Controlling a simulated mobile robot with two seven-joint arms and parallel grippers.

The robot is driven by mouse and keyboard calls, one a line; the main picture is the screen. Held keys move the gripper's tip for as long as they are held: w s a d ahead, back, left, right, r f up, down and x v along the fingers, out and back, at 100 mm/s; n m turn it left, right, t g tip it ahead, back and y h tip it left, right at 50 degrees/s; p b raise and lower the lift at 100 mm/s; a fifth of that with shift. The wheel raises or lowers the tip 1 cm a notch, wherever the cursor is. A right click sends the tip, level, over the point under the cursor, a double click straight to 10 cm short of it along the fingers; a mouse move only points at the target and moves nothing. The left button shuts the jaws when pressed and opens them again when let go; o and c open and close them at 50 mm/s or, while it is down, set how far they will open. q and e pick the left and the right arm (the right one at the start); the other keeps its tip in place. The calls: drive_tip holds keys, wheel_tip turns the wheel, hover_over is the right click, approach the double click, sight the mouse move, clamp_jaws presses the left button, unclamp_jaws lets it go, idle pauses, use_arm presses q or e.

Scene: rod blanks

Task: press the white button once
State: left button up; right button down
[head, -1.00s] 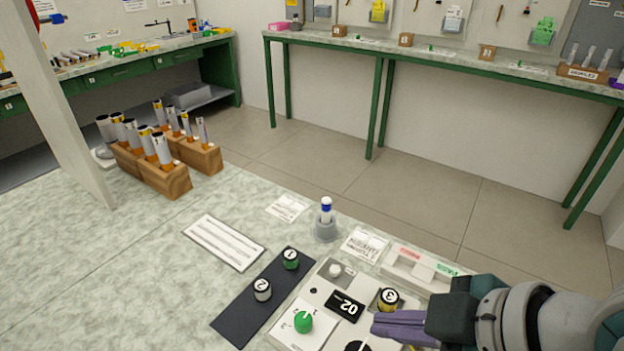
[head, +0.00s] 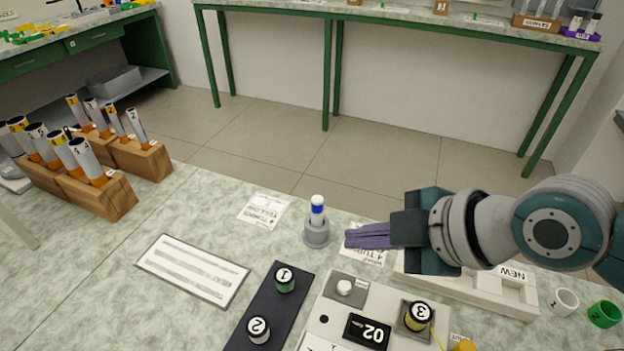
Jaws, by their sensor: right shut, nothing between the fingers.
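The white button (head: 344,287) is a small round knob on a grey square at the far left corner of a pale control panel (head: 310,331). The panel also carries a dark display reading 02 (head: 367,332) and a black-and-yellow piece numbered 3 (head: 417,315). My right gripper (head: 348,238) comes in from the right with its purple fingers together and empty. In the picture its fingertips are above the white button, beside the grey holder; their height over the table is hard to tell. My left gripper is not in view.
A grey holder (head: 316,236) with a white-and-blue vial (head: 317,209) stands just left of my fingertips. A dark strip (head: 262,299) bears pieces 1 and 2. Wooden blocks (head: 107,196) with rods stand at left.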

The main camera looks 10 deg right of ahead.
drive_tip(key=shift+f+b, duration=4.1)
drive_tip(key=shift+f, duration=0.3)
drive_tip(key=shift+f+b, duration=0.4)
drive_tip(key=shift+b, duration=0.05)
drive_tip(key=shift+f+b, duration=0.5)
drive_tip(key=shift+f, duration=0.05)
drive_tip(key=shift+r, duration=0.15)
drive_tip(key=shift+r+p, duration=0.8)
drive_tip(key=shift+p, duration=0.1)
wheel_tip(320, 180, up, 5)
drive_tip(key=p, duration=0.4)
drive_tip(key=shift+p, duration=0.35)
